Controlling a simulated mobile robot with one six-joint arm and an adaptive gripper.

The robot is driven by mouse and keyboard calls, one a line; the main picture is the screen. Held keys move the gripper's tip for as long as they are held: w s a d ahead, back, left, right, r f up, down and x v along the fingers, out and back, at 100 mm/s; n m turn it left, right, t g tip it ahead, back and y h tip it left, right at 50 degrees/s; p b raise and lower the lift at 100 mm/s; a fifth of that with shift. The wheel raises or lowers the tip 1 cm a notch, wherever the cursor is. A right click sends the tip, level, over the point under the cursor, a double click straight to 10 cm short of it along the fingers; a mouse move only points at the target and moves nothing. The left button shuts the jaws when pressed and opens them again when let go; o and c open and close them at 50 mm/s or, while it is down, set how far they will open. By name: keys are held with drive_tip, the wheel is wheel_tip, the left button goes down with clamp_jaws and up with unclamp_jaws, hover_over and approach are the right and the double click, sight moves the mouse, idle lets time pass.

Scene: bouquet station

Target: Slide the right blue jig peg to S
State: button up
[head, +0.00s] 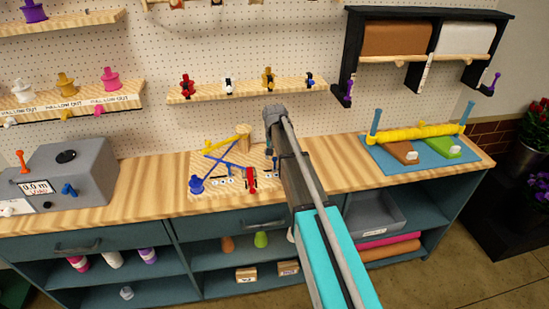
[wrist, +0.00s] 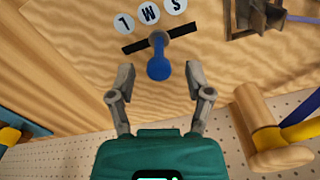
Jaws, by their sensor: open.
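The right blue jig peg (wrist: 158,62) stands in a dark straight slot (wrist: 186,32) in the wood in the wrist view. Discs marked L (wrist: 125,23), M (wrist: 150,12) and S (wrist: 176,6) lie along the slot, upside down. The peg's base is mid-slot, by M; S lies to its right in this view. My gripper (wrist: 158,82) is open, its fingertips spread to either side of the peg's head and a little short of it, apart from it.
A wooden post (wrist: 265,130) with yellow and blue rods stands right of my gripper in the wrist view. A dark clamp-like part (wrist: 258,18) is at upper right. A blue mat (head: 403,165) with a yellow roll (head: 420,132) lies right of the jig.

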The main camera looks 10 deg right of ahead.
clamp_jaws()
